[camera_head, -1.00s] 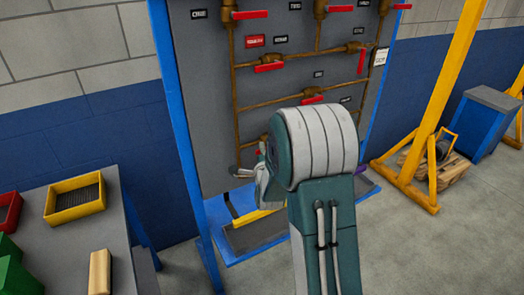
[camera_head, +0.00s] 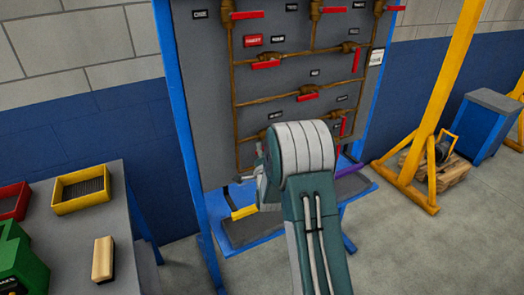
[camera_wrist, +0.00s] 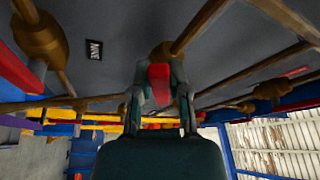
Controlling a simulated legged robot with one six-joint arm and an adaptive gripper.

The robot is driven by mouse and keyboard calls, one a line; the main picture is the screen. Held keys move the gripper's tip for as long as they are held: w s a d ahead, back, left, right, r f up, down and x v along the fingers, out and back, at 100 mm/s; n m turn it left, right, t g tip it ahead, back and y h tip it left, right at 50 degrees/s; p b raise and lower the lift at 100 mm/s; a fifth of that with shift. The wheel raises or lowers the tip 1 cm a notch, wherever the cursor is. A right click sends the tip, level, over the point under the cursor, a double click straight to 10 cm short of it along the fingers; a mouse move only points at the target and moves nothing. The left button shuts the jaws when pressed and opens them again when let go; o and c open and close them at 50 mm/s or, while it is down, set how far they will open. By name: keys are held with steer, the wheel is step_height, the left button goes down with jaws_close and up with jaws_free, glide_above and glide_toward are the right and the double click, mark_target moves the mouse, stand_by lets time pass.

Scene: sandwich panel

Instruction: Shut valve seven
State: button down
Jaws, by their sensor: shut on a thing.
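The upright grey valve panel (camera_head: 210,110) carries brass pipes and several valves with red handles. My gripper (camera_head: 258,185) is low on the panel, mostly hidden behind my wrist in the head view. In the wrist view my gripper (camera_wrist: 160,95) has its two fingers on either side of a red valve handle (camera_wrist: 160,85) and is shut on it. The brass valve body (camera_wrist: 160,53) is just behind it, partly hidden by the fingers. Most labels are too small to read, so I cannot tell which valve is seven. Another brass valve (camera_wrist: 40,38) stands to the left.
A small dark label (camera_wrist: 94,50) sits beside the held valve. A grey table (camera_head: 130,265) at left holds a yellow tray (camera_head: 80,205) and a wooden block (camera_head: 103,258). A yellow post (camera_head: 440,85) and a blue cabinet (camera_head: 480,128) stand at right.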

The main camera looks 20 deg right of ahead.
steer(key=n, duration=0.1)
steer(key=f+n, duration=0.1)
steer(key=n, duration=0.1)
steer(key=d+n+t, duration=0.1)
steer(key=shift+d+f+y, duration=0.1)
steer(key=shift+f+y, duration=0.2)
steer(key=shift+y, duration=0.1)
steer(key=n, duration=0.1)
steer(key=n+t, duration=0.1)
steer(key=d+n+y, duration=0.1)
steer(key=n, duration=0.1)
steer(key=shift+f, duration=0.35)
steer(key=n+y, duration=0.1)
steer(key=d+n+t+y, duration=0.1)
steer(key=n, duration=0.2)
steer(key=shift+d+f+n+y, duration=0.2)
steer(key=shift+f+n+y, duration=0.05)
steer(key=shift+n+y, duration=0.15)
steer(key=shift+w+d+n+y, duration=0.1)
steer(key=shift+d+n+y, duration=0.2)
steer(key=shift+n+y, duration=0.55)
steer(key=shift+d+n+y, duration=0.25)
steer(key=shift+n+y, duration=0.1)
steer(key=shift+n, duration=0.9)
steer(key=c, duration=0.6)
jaws_free()
steer(key=shift+d, duration=0.1)
